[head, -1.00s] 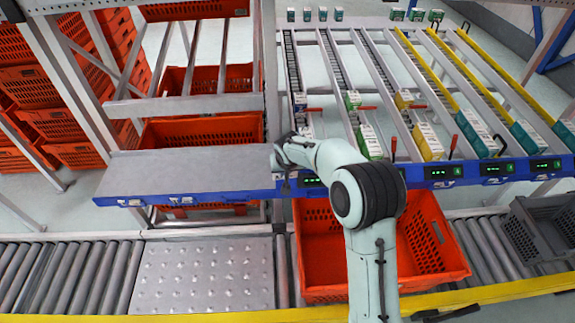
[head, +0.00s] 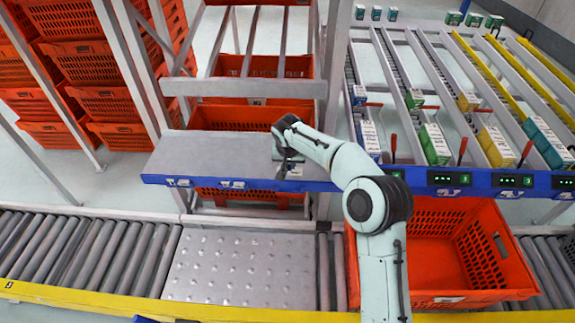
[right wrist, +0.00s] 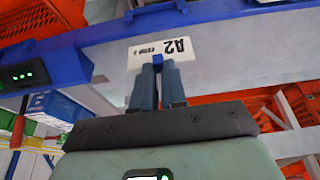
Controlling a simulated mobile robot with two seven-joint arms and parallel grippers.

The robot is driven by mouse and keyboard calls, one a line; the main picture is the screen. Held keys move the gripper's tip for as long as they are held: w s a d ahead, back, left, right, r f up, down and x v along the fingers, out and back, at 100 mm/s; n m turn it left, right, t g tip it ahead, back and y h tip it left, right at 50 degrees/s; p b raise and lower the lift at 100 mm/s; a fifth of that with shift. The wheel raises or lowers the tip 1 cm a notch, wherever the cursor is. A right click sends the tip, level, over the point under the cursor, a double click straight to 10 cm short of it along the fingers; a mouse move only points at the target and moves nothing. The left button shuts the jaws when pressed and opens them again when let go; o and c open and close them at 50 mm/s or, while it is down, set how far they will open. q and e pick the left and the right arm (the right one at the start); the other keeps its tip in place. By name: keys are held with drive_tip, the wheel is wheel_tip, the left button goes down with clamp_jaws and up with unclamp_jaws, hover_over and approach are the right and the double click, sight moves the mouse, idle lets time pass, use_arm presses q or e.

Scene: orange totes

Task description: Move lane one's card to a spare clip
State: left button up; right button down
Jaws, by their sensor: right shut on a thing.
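My right gripper (head: 285,168) is at the blue rail (head: 210,183) along the front of the grey shelf, near the rail's right part. In the right wrist view my right gripper (right wrist: 158,70) is shut on a white card (right wrist: 135,56) marked A2, which shows upside down. The card is close to the blue rail (right wrist: 190,25); I cannot tell whether it touches it. A blue clip part (right wrist: 150,3) shows just beyond the card. Clips with white marks (head: 178,182) sit farther left on the rail. My left gripper is not in view.
Sloping lanes with cartons (head: 436,143) and red levers stand to the right, with lit green displays on their front rail. A large orange tote (head: 430,290) sits on the conveyor below. The grey shelf top (head: 205,150) is bare.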

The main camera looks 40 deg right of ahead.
sight(290, 173)
drive_tip(key=shift+f+b, duration=0.3)
drive_tip(key=shift+f, duration=0.2)
drive_tip(key=shift+f+b, duration=0.5)
drive_tip(key=shift+f, duration=0.25)
drive_tip(key=shift+f+b, duration=0.95)
drive_tip(key=shift+f, duration=0.35)
drive_tip(key=shift+f+b, duration=1.15)
drive_tip(key=shift+f, duration=0.4)
drive_tip(key=c, duration=1.1)
unclamp_jaws()
